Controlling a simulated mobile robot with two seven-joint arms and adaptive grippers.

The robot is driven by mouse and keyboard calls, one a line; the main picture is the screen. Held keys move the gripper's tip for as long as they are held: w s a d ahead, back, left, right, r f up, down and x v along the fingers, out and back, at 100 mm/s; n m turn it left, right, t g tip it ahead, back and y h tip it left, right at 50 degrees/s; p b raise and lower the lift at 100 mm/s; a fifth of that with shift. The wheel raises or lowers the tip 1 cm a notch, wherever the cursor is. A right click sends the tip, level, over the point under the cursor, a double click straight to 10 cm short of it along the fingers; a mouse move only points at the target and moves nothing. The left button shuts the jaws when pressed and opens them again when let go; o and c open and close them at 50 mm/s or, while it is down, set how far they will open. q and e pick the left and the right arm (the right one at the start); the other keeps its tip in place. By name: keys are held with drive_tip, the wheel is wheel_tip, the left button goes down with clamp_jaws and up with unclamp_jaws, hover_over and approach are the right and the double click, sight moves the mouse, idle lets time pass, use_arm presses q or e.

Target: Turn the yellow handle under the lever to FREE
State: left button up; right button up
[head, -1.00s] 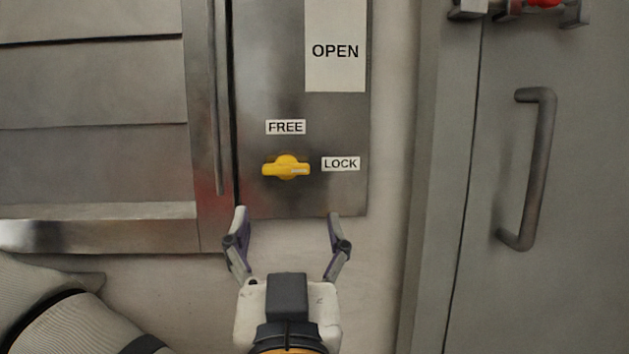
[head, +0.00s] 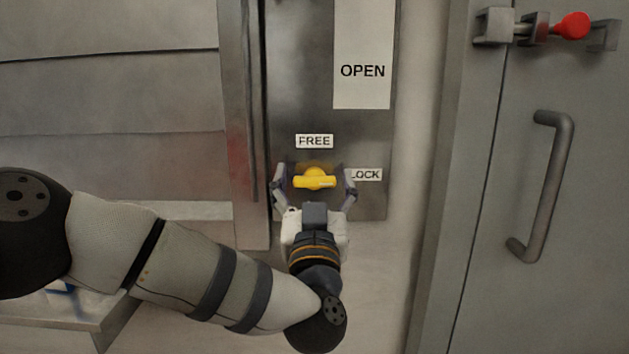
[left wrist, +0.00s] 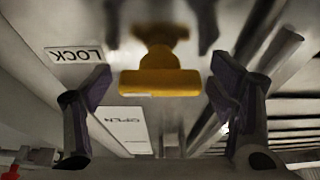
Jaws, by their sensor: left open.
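The yellow handle (head: 314,179) sits on the metal panel with its bar lying level, one end toward the LOCK label (head: 366,175). The FREE label (head: 314,141) is above it. My left gripper (head: 314,178) is open, with one finger on each side of the handle. A finger covers the left edge of the LOCK label. In the left wrist view the handle (left wrist: 160,78) shows between the two spread fingers, with visible gaps on both sides. The lever itself is not clearly seen. My right gripper is not in view.
An OPEN label (head: 362,70) is higher on the panel. A grey door with a bar handle (head: 546,186) and a red-knobbed latch (head: 572,25) stands to the right. A vertical metal edge (head: 244,120) runs left of the panel.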

use_arm(q)
drive_tip(key=c, duration=1.2)
drive_tip(key=shift+o, duration=0.2)
